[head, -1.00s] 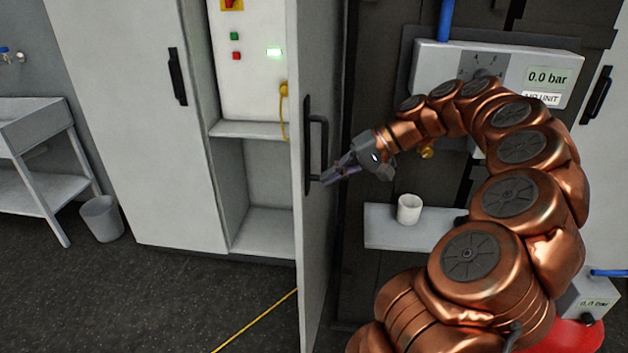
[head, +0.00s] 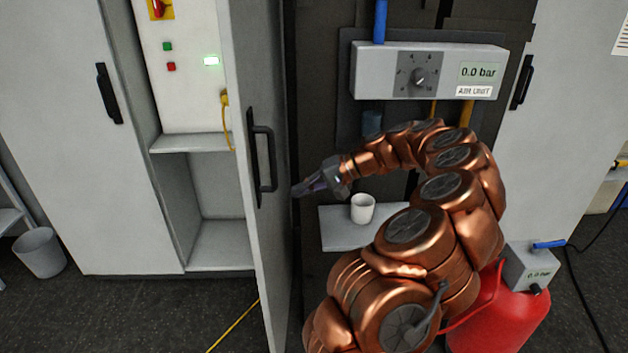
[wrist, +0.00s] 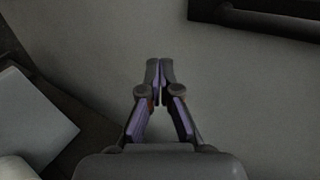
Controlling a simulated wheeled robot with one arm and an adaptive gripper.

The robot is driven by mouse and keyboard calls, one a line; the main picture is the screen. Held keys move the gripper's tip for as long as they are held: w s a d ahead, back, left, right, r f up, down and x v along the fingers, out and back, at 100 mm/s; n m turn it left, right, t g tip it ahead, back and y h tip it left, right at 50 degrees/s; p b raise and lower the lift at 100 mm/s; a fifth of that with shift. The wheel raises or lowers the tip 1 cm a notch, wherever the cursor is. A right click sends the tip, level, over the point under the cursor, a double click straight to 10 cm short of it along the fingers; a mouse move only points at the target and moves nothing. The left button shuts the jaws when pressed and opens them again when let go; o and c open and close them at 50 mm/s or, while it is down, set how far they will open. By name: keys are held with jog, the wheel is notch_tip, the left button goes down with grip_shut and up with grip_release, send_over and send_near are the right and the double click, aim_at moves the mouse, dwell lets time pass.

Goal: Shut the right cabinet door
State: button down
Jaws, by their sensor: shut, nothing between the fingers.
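The right cabinet door (head: 270,253) stands wide open, swung out toward me, with its outer face and black handle (head: 263,158) turned to the right. My gripper (head: 296,192) is shut and empty, just right of the door's outer face and of the handle. In the wrist view my gripper's fingertips (wrist: 160,62) meet in front of the pale door face (wrist: 236,92). Part of the black handle (wrist: 258,16) shows at the top right there. I cannot tell whether the fingertips touch the door.
The open cabinet bay shows a control panel (head: 188,75) and shelves. The left cabinet door (head: 80,170) is closed. Right of the door are an air unit (head: 430,70), a small shelf (head: 340,232) with a white cup (head: 362,208), and a red tank (head: 500,318).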

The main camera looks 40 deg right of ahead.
aim_at(263, 199)
jog(key=p+x, duration=0.1)
jog(key=x, duration=0.1)
jog(key=r+x, duration=0.1)
jog(key=x, duration=0.2)
jog(key=shift+w+a+p, duration=0.25)
jog(key=shift+a+p, duration=0.05)
jog(key=shift+p, duration=0.05)
jog(key=shift+w+a+f, duration=0.15)
jog(key=shift+w+a, duration=0.45)
jog(key=shift+w, duration=0.15)
jog(key=shift+a, duration=0.1)
